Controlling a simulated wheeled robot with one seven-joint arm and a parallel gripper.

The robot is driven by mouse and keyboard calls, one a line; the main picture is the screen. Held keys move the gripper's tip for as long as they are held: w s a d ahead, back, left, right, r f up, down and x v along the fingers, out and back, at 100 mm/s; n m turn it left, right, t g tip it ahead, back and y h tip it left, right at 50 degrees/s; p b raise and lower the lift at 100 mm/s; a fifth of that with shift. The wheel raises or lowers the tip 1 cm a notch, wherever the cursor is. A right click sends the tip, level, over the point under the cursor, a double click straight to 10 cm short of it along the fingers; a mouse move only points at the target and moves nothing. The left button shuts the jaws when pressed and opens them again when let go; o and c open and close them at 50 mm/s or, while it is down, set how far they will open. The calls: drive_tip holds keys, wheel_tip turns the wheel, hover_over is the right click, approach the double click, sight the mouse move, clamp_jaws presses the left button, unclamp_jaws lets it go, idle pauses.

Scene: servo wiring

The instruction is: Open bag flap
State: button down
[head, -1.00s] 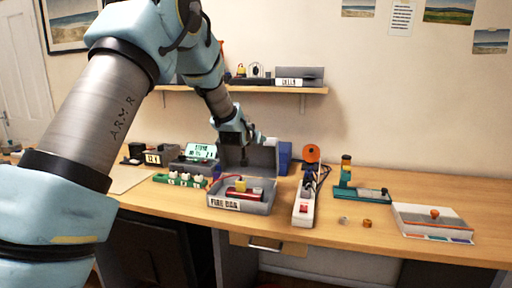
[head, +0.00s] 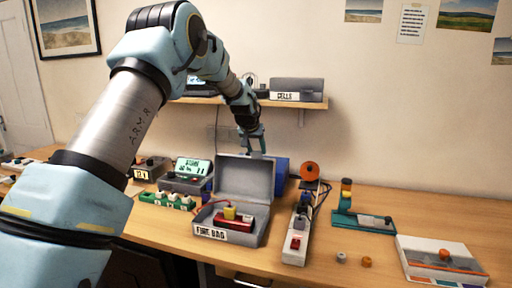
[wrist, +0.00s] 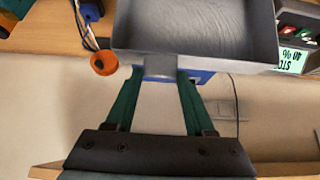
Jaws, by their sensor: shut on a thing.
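The fire bag is a grey open box labelled "FIRE BAG" (head: 224,234) on the desk. Its flap (head: 245,178) stands raised at the back of the box, roughly upright. A red pack with a yellow connector (head: 234,217) lies inside. My gripper (head: 256,152) is at the top edge of the flap. In the wrist view, the green fingers of my gripper (wrist: 160,75) close on both sides of a grey tab (wrist: 160,66) on the flap's edge. The inside of the flap (wrist: 200,25) fills the top middle there.
A power strip (head: 297,232) and an orange spool (head: 309,171) stand to the right of the box. A green connector strip (head: 174,200) and a charger with a lit display (head: 193,169) are left. A shelf with a "CELLS" box (head: 297,89) is above and behind.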

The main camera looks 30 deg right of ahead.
drive_tip(key=shift+w+d+r, duration=0.1)
drive_tip(key=shift+r, duration=0.1)
drive_tip(key=c, duration=0.6)
unclamp_jaws()
drive_tip(key=o, duration=0.4)
drive_tip(key=shift+f, duration=0.1)
drive_tip(key=shift+c, duration=0.2)
drive_tip(key=b+v, duration=0.4)
drive_tip(key=v, duration=0.7)
drive_tip(key=shift+b, duration=0.35)
drive_tip(key=shift+f, duration=0.1)
